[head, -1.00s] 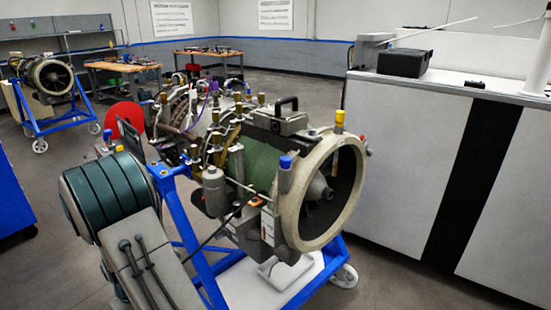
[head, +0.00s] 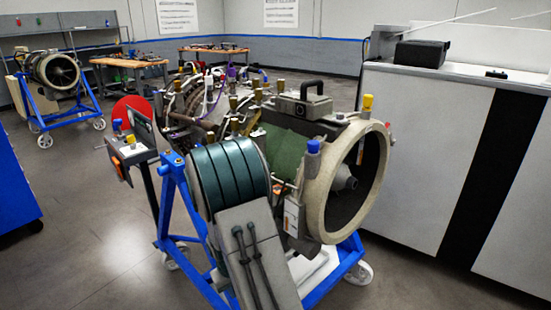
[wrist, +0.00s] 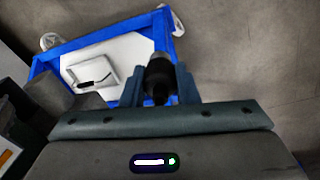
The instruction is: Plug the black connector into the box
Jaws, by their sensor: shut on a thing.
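In the wrist view my gripper (wrist: 158,72) is shut on the black connector (wrist: 160,84), a dark round piece held between the two blue-grey fingers. The connector is above the floor and beside the white tray on the blue stand. In the head view my arm hides the gripper and connector. A grey box (head: 134,151) with coloured caps stands on a post left of the turbine. I cannot tell whether it is the task's box. No socket shows clearly, and the connector touches nothing but the fingers that I can see.
The turbine (head: 345,190) rests on a blue wheeled stand (head: 172,190). A white cabinet (head: 420,150) stands to the right. Workbenches and another turbine (head: 55,70) are behind. Open floor lies at front left.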

